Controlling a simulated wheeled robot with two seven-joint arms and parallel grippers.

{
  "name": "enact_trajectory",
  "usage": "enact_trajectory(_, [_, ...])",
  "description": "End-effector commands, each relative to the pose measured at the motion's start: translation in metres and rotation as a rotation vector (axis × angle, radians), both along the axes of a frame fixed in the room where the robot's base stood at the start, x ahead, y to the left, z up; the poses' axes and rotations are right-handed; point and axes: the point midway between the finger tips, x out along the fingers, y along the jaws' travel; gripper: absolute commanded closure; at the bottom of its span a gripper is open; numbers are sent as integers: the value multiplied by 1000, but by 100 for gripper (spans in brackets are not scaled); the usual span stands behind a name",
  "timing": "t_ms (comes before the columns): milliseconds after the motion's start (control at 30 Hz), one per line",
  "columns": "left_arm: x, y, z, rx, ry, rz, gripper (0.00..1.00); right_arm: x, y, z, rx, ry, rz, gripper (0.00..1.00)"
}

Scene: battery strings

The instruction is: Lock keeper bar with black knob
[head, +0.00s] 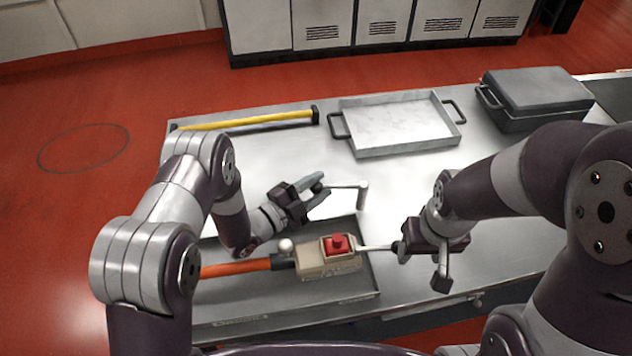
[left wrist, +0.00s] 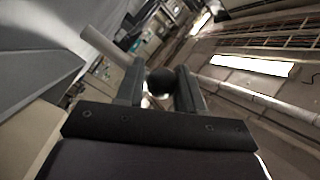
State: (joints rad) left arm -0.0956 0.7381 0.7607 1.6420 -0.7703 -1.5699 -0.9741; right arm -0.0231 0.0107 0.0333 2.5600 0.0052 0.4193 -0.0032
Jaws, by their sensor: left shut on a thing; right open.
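My left gripper (head: 312,191) is shut on the black knob (head: 318,187), above the far edge of the grey tray. In the left wrist view the round black knob (left wrist: 160,80) sits between the two fingers. A thin pale bar (head: 345,185), seemingly the keeper bar, runs right from the knob and bends down at its right end; how it joins the knob is hidden by the fingers. My right gripper (head: 420,266) is open at the right, its left finger close to the end of a metal rod (head: 377,247). I cannot tell if they touch.
A beige unit with a red button (head: 337,243), orange handle (head: 236,268) and white ball (head: 286,245) lies in the grey tray (head: 290,312). A yellow bar (head: 245,121), white handled tray (head: 400,123) and grey case (head: 535,95) stand behind. The table between is clear.

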Motion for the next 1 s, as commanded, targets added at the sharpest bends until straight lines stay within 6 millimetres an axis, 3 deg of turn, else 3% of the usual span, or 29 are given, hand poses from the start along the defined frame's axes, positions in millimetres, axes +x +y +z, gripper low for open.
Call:
enact_trajectory(100, [0, 0, 0, -2, -1, -1, 100, 0, 0, 0, 0, 0, 0, 45])
enact_trajectory(133, [0, 0, 0, -2, -1, -1, 59, 0, 0, 0, 0, 0, 0, 45])
enact_trajectory(200, [0, 0, 0, -2, -1, -1, 38, 0, 0, 0, 0, 0, 0, 45])
enact_trajectory(567, [1, 0, 4, -1, -1, -2, 38, 0, 0, 0, 0, 0, 0, 45])
enact_trajectory(767, [2, 0, 39, -2, -7, -2, 38, 0, 0, -2, 0, 0, 0, 45])
enact_trajectory(1000, [-25, -44, 71, -4, -4, -8, 38, 0, 0, -6, 0, 0, 0, 45])
